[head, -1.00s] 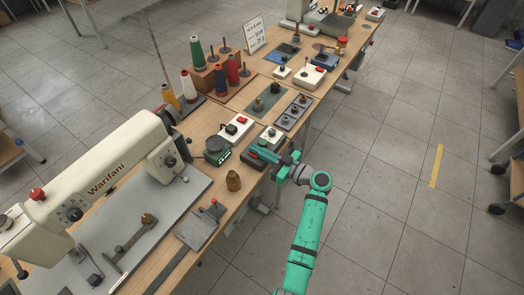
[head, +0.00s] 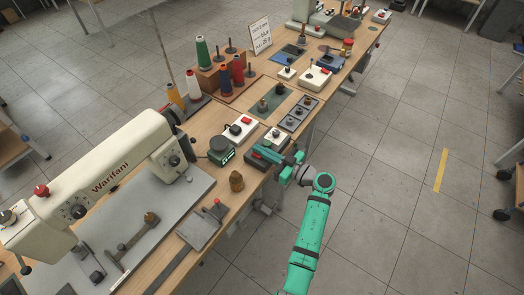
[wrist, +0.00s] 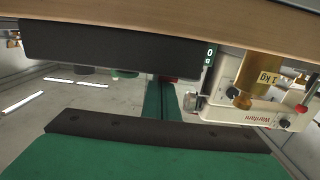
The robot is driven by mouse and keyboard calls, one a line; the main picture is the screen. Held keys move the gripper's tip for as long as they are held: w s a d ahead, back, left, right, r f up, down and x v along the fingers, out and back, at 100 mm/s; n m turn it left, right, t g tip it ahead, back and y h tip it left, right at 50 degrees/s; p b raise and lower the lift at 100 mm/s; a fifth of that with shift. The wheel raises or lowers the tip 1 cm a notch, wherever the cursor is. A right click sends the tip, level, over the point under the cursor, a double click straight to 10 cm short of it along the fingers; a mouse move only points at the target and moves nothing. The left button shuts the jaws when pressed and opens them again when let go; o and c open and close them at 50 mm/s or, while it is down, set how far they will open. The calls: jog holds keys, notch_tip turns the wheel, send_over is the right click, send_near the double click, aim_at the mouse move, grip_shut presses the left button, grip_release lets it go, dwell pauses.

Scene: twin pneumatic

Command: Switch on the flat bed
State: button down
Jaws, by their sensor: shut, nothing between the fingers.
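The flat-bed sewing machine (head: 105,185) marked Warifani stands at the lower left on its grey bed plate (head: 165,205). The wrist view is upside down.
A white box with a red switch (head: 240,128) and a scale (head: 221,151) stand left of the dark box. A brass weight (head: 236,181) is nearer. Thread spools (head: 203,54) and a sign (head: 260,35) stand behind.

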jog(key=r, duration=0.3)
jog(key=shift+a+r, duration=0.3)
jog(key=r+v, duration=0.2)
jog(key=v, duration=0.8)
jog(key=shift+d+r, duration=0.2)
jog(key=shift+r, duration=0.05)
